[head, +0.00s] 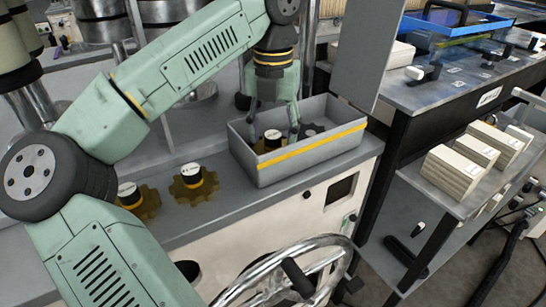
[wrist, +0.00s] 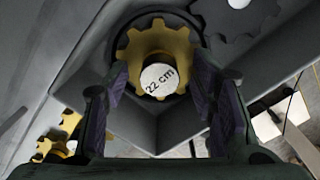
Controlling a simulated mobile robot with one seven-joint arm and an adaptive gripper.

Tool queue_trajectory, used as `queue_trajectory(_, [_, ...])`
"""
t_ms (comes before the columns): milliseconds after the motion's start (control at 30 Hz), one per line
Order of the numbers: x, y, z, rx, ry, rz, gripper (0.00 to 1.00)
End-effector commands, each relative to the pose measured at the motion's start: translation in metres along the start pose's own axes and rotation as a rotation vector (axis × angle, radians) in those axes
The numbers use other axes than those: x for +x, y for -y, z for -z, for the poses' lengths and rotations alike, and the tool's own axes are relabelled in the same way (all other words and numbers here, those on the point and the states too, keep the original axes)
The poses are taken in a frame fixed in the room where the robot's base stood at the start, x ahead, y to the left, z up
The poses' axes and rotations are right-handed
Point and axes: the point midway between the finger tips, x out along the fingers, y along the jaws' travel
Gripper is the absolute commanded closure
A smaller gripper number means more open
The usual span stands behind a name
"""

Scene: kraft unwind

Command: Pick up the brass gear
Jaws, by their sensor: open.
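A brass gear (wrist: 128,55) with a white-topped hub marked "22 cm" lies in the grey bin. In the wrist view it shows between my fingers, with a dark round shape behind it. In the head view this gear (head: 268,142) is partly hidden by the bin wall and my gripper. My gripper (head: 273,122) is open and points down into the bin over the gear. I cannot tell whether the fingers touch it. Two more brass gears, the right one (head: 193,187) and the left one (head: 140,203), lie on the counter left of the bin.
The grey bin (head: 310,159) has a yellow stripe and walls close around my gripper. A dark gear (head: 313,129) lies in it on the right; it also shows in the wrist view (wrist: 232,18). A chrome handwheel (head: 290,272) stands in front of the counter.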

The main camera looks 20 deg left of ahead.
Motion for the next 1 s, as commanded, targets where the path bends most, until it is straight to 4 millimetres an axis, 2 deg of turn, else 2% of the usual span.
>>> queue_trajectory(33, [0.0091,0.0,0.0001,0.0,0.001,0.001,0.48])
queue_trajectory(267, [0.0076,0.0,0.0001,0.0,0.001,0.001,0.48])
queue_trajectory(1000, [0.0075,0.0001,0.0002,0.0,0.001,0.001,0.97])
